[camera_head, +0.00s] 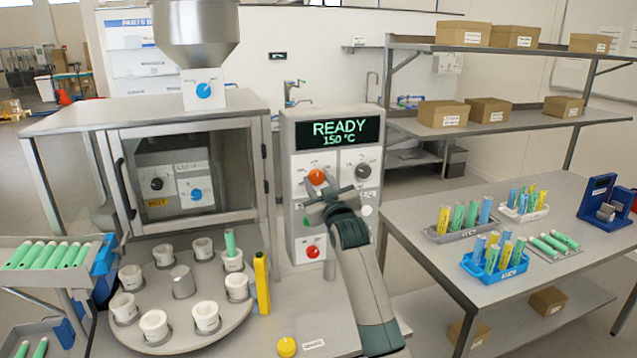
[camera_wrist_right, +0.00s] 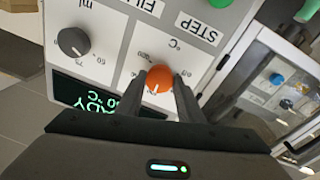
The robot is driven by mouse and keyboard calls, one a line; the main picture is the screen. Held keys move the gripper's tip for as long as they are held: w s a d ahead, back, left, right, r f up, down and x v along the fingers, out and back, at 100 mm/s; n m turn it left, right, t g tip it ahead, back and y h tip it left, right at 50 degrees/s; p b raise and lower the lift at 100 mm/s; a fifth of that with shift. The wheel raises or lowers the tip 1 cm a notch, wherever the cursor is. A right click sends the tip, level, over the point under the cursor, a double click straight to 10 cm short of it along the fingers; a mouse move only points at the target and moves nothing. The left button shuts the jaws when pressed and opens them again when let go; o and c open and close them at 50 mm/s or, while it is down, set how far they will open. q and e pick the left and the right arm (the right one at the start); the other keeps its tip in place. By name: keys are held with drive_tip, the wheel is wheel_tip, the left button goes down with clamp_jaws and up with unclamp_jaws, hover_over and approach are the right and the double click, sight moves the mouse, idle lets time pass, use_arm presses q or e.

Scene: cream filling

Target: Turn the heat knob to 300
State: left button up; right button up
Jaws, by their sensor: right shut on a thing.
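The orange heat knob (camera_head: 316,176) is on the upper left of the white control panel (camera_head: 302,222), below a display (camera_head: 337,133) that reads READY 150 °C. In the right wrist view the orange knob (camera_wrist_right: 159,79) sits between the fingertips, with a °C scale around it. My right gripper (camera_head: 318,190) is at the knob, with its fingers shut on it; it also shows in the right wrist view (camera_wrist_right: 160,92). The exact pointer direction is hard to read. My left gripper is not in view.
A dark grey knob (camera_head: 363,171) marked ml is right of the orange one. A red button (camera_head: 313,252) is lower on the panel. A round turntable (camera_head: 190,325) with several white cups stands at left. A table (camera_head: 440,258) with tube racks is at right.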

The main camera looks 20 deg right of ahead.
drive_tip(key=o, duration=1.1)
drive_tip(key=shift+c, duration=0.2)
drive_tip(key=shift+s+f, duration=0.1)
drive_tip(key=shift+s+f+b, duration=0.15)
drive_tip(key=shift+s+b, duration=0.3)
drive_tip(key=shift+s, duration=0.4)
drive_tip(key=s+f+b, duration=0.1)
drive_tip(key=s+b, duration=0.4)
drive_tip(key=s, duration=1)
drive_tip(key=shift+s+a, duration=0.15)
drive_tip(key=shift+s, duration=0.05)
drive_tip(key=shift+f, duration=0.2)
